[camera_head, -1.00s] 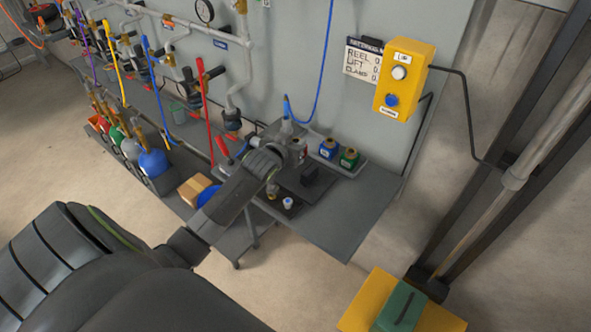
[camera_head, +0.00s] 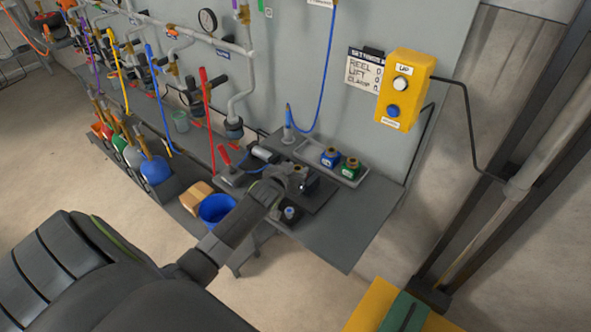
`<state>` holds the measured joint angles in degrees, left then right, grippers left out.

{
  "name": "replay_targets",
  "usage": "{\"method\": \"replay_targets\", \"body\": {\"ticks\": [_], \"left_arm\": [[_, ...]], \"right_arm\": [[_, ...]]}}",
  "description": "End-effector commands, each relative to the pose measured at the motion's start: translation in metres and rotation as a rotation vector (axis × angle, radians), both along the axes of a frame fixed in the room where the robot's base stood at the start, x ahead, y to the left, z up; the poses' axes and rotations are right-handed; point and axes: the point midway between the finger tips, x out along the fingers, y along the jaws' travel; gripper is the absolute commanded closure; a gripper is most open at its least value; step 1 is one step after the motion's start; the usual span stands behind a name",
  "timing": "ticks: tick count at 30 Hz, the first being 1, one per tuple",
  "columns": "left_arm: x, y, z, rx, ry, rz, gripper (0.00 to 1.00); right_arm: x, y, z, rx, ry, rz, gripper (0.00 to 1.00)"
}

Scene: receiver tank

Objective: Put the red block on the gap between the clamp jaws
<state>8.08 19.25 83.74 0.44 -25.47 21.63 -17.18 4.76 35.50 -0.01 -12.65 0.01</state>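My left gripper (camera_head: 303,185) is over the near part of the grey bench (camera_head: 338,235), seen from behind and above. Its wrist hides its fingers, so I cannot tell whether they are open or hold anything. A small dark fitting with a pale blue top (camera_head: 289,212) stands just in front of it on the bench. A device with a red handle (camera_head: 225,155) stands at the bench's left, beside a grey cylinder (camera_head: 264,154). I cannot make out clamp jaws or a gap there. I cannot pick out a red block. My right gripper is out of view.
A tray (camera_head: 352,182) holds a blue-capped bottle (camera_head: 330,157) and a green-capped bottle (camera_head: 350,167). A blue bucket (camera_head: 217,209) and a cardboard box (camera_head: 196,196) are left of my forearm. A yellow button box (camera_head: 406,90) hangs on the wall. The bench's right end is clear.

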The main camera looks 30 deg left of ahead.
Motion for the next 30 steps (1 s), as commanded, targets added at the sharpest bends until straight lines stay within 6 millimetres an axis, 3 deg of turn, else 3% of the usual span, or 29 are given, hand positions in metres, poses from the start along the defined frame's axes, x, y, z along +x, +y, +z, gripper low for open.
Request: {"method": "replay_targets", "body": {"ticks": [3, 16, 30], "left_arm": [[0.000, 0.000, 0.001, 0.000, 0.000, 0.000, 0.49], [-0.005, -0.001, 0.005, 0.000, -0.001, 0.000, 0.49], [-0.068, -0.010, 0.030, 0.000, -0.001, 0.000, 0.49]], "right_arm": [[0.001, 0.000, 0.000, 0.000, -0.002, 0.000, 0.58], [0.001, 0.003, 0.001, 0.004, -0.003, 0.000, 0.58], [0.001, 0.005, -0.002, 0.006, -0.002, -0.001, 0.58]]}}
